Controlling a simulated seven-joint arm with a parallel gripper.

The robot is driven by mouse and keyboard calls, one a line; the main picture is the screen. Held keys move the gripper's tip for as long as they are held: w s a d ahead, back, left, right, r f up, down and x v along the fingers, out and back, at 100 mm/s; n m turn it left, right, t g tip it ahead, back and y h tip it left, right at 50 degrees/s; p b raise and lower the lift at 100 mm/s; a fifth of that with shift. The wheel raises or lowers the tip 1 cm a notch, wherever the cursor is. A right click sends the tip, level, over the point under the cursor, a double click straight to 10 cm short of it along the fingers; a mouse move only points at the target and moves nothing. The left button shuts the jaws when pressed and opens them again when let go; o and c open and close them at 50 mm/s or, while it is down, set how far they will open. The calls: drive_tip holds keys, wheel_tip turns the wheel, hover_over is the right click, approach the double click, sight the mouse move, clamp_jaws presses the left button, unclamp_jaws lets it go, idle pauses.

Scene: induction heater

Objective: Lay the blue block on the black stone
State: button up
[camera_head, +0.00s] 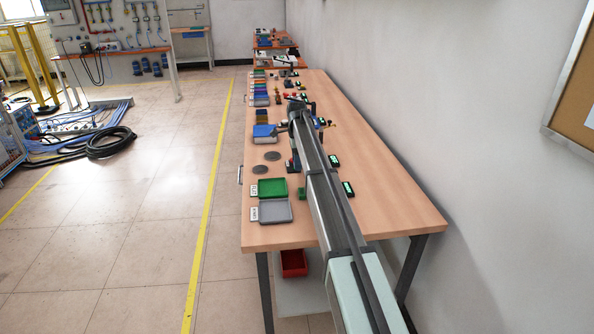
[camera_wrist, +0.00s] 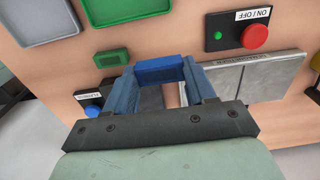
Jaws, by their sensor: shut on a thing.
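In the wrist view my gripper (camera_wrist: 161,80) is shut on the blue block (camera_wrist: 160,71), which spans between its two blue-grey fingertips. The block is over the table; its exact height is hard to tell. I cannot clearly identify the black stone. A dark patch shows between the fingers below the block, mostly hidden by the gripper. In the head view two dark grey round discs (camera_head: 260,169) lie flat on the table left of my arm. My gripper and the block cannot be made out there.
In the wrist view a green block (camera_wrist: 112,58), a grey tray (camera_wrist: 45,18), a box with a blue button (camera_wrist: 90,110), an ON/OFF box with a red button (camera_wrist: 238,32) and metal plates (camera_wrist: 262,78) surround the gripper. In the head view the table's right side (camera_head: 385,200) is clear.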

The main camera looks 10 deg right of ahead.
drive_tip(key=s+d+r, duration=0.5)
drive_tip(key=s+d, duration=0.2)
drive_tip(key=d, duration=0.4)
drive_tip(key=shift+a+f, duration=0.2)
drive_tip(key=shift+f, duration=4.6)
drive_tip(key=shift+s, duration=0.1)
drive_tip(key=o, duration=1.2)
drive_tip(key=shift+f, duration=0.1)
drive_tip(key=shift+c, duration=0.2)
wheel_tip(320, 180, up, 12)
